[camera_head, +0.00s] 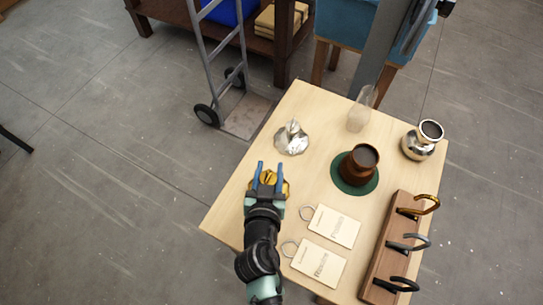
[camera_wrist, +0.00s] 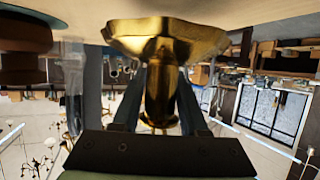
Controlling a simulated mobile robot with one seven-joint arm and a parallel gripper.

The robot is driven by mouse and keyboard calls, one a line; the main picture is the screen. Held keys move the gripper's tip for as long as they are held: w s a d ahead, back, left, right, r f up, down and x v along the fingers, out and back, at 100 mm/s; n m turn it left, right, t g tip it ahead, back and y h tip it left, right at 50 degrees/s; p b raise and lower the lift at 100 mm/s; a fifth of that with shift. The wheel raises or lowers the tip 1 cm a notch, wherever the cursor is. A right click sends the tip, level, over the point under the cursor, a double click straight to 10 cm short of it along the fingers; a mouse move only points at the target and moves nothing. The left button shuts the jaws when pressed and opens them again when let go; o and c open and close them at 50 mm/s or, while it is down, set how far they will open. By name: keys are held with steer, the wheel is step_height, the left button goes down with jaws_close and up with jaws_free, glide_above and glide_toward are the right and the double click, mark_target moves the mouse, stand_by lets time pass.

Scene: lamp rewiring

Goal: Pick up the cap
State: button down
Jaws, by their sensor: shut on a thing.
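The gold cap (camera_head: 284,188), with a wide scalloped rim and a narrow stem, is at the near left part of the table. My gripper (camera_head: 270,177) is over it with its blue fingers on either side. In the wrist view the gold cap (camera_wrist: 165,40) fills the upper middle, and its stem sits between the fingers of my gripper (camera_wrist: 160,98), which is shut on it. The rim is close to the tabletop; I cannot tell whether it touches. A similar silver cap (camera_head: 291,138) sits on the table beyond my gripper.
On the wooden table (camera_head: 235,205) stand a brown pot on a green mat (camera_head: 343,184), a clear glass piece (camera_head: 360,110) and a silver vase (camera_head: 420,142). Two tagged cards (camera_head: 334,226) lie right of my arm. A hook rack (camera_head: 385,250) lies along the right edge.

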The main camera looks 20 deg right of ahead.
steer(key=s+a+b, duration=0.1)
steer(key=s, duration=0.2)
steer(key=s+a+b, duration=0.2)
steer(key=s, duration=0.1)
steer(key=s+a+b, duration=0.1)
steer(key=s+a, duration=0.1)
steer(key=s, duration=0.1)
steer(key=shift+s+a+f, duration=0.2)
steer(key=shift+s, duration=0.2)
steer(key=shift+b+v, duration=0.4)
steer(key=shift+v, duration=0.45)
steer(key=shift+f, duration=0.1)
steer(key=shift+s+a, duration=0.1)
